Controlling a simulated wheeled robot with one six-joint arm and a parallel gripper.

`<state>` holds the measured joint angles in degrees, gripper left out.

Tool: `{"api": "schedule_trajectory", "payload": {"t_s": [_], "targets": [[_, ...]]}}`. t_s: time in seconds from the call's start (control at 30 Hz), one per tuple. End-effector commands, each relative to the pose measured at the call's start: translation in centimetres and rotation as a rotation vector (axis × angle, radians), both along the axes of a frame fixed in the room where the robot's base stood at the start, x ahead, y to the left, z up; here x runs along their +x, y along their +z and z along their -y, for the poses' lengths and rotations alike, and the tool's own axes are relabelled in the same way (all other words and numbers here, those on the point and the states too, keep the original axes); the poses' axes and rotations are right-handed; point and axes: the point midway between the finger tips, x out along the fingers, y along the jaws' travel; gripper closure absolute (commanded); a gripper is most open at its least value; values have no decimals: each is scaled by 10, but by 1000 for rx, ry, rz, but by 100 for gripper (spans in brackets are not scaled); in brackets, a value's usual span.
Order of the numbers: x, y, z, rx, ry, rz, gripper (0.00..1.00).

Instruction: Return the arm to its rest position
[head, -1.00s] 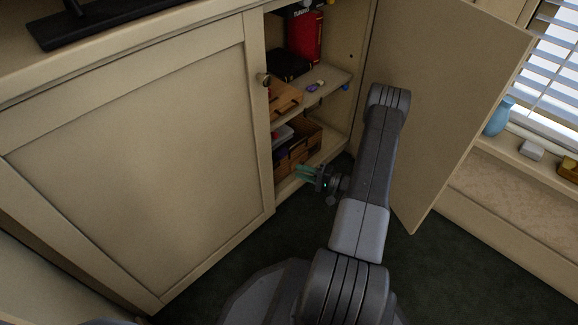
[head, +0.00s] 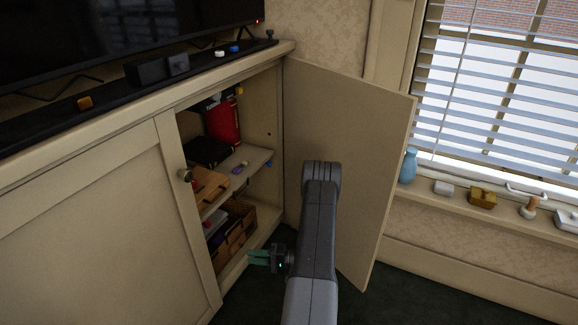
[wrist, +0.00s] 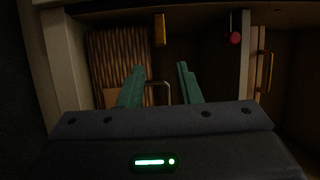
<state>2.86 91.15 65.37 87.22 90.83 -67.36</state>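My arm reaches up the middle of the head view, with its elbow in front of the open cabinet door. My gripper (head: 258,257) is at the left of the arm, low at the cabinet opening. Its green fingers point left. In the wrist view, my gripper (wrist: 161,78) has its two green fingers apart, with no object clearly held. A thin pale handle-like bar (wrist: 157,84) shows between the fingers; whether it touches them I cannot tell.
The cabinet door (head: 345,160) stands open right of the arm. The shelf (head: 258,158) holds a red box (head: 222,122) and small items; a woven basket (head: 243,212) sits below. The windowsill (head: 455,207) bears a blue vase (head: 408,165) and other objects. Dark floor lies below.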

Motion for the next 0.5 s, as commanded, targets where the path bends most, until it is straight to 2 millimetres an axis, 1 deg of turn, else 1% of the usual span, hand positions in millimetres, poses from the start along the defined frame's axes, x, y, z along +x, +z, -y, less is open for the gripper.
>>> {"api": "schedule_trajectory", "payload": {"t_s": [0.03,0.3,0.5], "targets": [[-1,-2,-10,0,4,0,69],[-1,-3,-63,0,4,1,69],[-1,-3,-98,0,3,0,69]]}}
